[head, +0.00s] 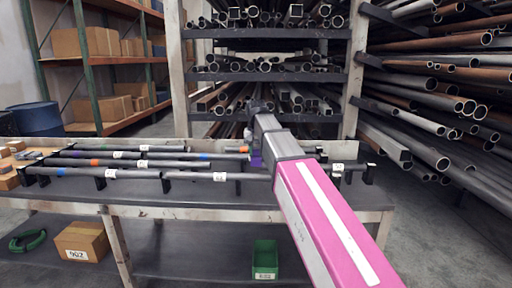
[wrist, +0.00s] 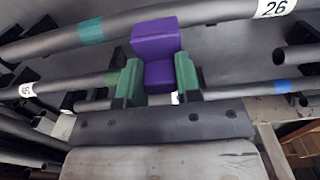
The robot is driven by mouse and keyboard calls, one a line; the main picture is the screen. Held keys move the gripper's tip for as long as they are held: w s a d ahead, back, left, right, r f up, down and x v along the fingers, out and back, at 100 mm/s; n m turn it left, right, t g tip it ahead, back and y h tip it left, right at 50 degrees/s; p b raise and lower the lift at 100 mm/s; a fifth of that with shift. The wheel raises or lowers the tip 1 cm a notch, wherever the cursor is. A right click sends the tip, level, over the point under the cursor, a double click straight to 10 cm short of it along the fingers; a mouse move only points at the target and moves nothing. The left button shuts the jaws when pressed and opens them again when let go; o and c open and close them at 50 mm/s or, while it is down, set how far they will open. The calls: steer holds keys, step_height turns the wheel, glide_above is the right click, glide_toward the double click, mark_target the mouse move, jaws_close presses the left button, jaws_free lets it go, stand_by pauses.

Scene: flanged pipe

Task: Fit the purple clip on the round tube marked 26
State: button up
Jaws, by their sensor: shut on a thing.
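The purple clip (wrist: 155,40) is a blocky piece held between the green fingertips of my gripper (wrist: 158,74) in the wrist view. My gripper is shut on it. The tube marked 26 (wrist: 225,13) is grey with a teal band and crosses the top of the wrist view, its label at the upper right. The clip's upper block overlaps this tube's lower edge in the picture; I cannot tell whether they touch. In the head view a small bit of purple clip (head: 256,160) shows beside my arm, which hides most of the gripper. The 26 label is not readable there.
Several other tubes lie on black holders on the table (head: 150,194), some with blue or orange bands. A second tube (wrist: 60,84) with a green band runs behind my fingers. A green bin (head: 265,258) and a cardboard box (head: 82,241) sit below. Pipe racks stand behind.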

mark_target(256, 163)
steer(key=shift+f, duration=2.7)
steer(key=shift+s, duration=0.15)
steer(key=shift+f, duration=0.7)
steer(key=o, duration=1)
steer(key=shift+r, duration=0.1)
step_height(256, 163, up, 11)
steer(key=shift+f, duration=0.2)
